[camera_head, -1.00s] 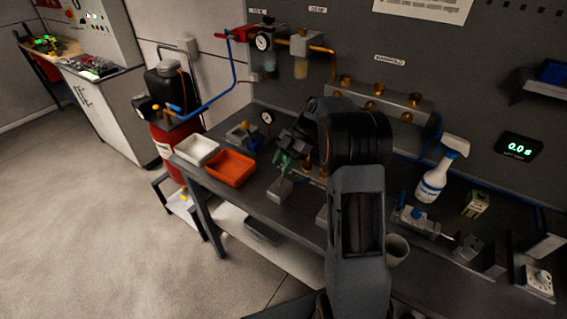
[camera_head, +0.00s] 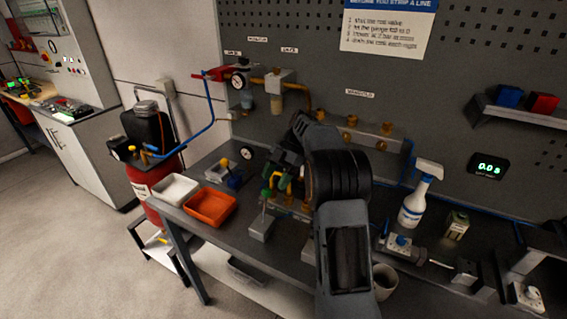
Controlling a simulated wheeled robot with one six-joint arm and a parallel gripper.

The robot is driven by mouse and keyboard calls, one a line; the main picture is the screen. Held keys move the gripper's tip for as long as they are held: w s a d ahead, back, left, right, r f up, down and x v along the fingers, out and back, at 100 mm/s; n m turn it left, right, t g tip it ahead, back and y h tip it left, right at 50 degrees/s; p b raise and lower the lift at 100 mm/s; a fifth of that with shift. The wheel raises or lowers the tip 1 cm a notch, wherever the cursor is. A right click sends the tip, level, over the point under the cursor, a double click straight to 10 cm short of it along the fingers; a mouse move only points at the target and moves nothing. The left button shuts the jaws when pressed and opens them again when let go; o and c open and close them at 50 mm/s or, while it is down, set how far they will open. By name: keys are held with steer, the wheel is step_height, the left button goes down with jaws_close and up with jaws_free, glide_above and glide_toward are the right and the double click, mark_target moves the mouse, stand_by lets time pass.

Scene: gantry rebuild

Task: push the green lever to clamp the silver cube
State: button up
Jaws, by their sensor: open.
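The green lever (camera_head: 266,193) shows as a small green knob on a thin stem, standing over a silver-grey block (camera_head: 262,228) on the bench. I cannot tell whether this block is the silver cube or part of the clamp. My gripper (camera_head: 281,172) is open, just behind and to the right of the green knob in the picture. Its fingers are dark and small here, and whether they touch the lever is unclear. My arm hides the bench to the right of the block.
A white tray (camera_head: 175,188) and an orange tray (camera_head: 233,206) stand left of the block. A manifold with brass fittings (camera_head: 351,121) is on the wall behind. A spray bottle (camera_head: 413,205), a small can (camera_head: 456,225) and a cup (camera_head: 384,270) stand to the right.

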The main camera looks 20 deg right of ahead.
steer(key=v, duration=0.6)
steer(key=shift+d+r, duration=0.15)
steer(key=shift+r, duration=0.05)
stand_by(0.4)
steer(key=s+a+r+m+t+h, duration=0.2)
steer(key=s+a+r+m+h, duration=0.15)
steer(key=s+a+m, duration=0.65)
steer(key=s+f+m+t+h, duration=0.2)
steer(key=s+f+m, duration=0.2)
steer(key=s+m, duration=0.2)
steer(key=s+a+f+m+t+h, duration=0.1)
steer(key=s+f+m+t+h, duration=0.1)
steer(key=s+m, duration=0.4)
steer(key=shift+s+f+t, duration=0.5)
steer(key=shift+s+f, duration=0.4)
steer(key=shift+f, duration=0.05)
